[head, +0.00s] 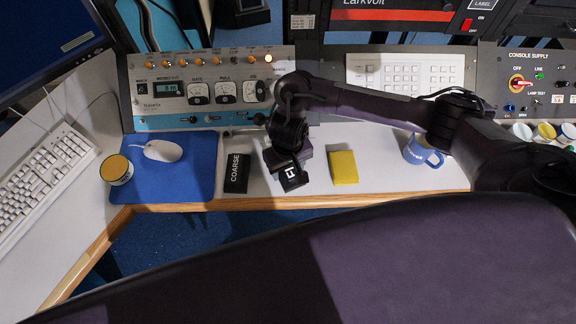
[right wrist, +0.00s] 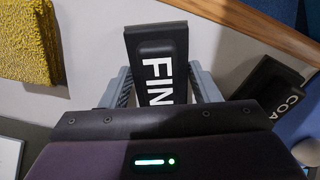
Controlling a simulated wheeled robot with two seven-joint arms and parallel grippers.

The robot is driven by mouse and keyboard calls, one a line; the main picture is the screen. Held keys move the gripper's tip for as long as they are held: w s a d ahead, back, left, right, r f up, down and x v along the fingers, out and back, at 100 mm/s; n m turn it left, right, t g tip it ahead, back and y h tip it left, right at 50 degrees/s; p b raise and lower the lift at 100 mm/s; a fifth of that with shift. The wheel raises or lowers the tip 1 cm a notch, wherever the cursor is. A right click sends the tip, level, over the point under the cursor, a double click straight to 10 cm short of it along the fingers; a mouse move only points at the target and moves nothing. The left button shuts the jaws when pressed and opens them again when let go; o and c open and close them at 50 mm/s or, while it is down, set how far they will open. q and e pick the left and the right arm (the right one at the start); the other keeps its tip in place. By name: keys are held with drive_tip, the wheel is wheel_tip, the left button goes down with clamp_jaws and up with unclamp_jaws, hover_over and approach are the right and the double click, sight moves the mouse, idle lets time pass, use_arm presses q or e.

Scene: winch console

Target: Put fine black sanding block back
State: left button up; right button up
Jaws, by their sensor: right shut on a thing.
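The fine black sanding block (head: 291,178) shows the start of a white "FINE" label near the front edge of the desk. My right gripper (head: 284,163) reaches down over it from the back. In the right wrist view my right gripper (right wrist: 162,88) is shut on the block (right wrist: 160,45), one grey finger on each side. The gripper hides part of the label and the block's near end. I cannot tell whether the block touches the desk. My left gripper is not in view.
A black block marked "COARSE" (head: 237,173) lies just left, also in the right wrist view (right wrist: 268,88). A yellow sponge (head: 343,167) lies right. A blue mug (head: 422,150) stands further right. A blue mat (head: 190,175) with a mouse (head: 162,151) is left. Instrument panels stand behind.

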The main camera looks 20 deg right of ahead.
drive_tip(key=o, duration=1)
drive_tip(key=shift+o, duration=0.2)
wheel_tip(320, 180, up, 12)
drive_tip(key=p, duration=0.5)
drive_tip(key=shift+r+p, duration=0.15)
drive_tip(key=shift+p, duration=0.25)
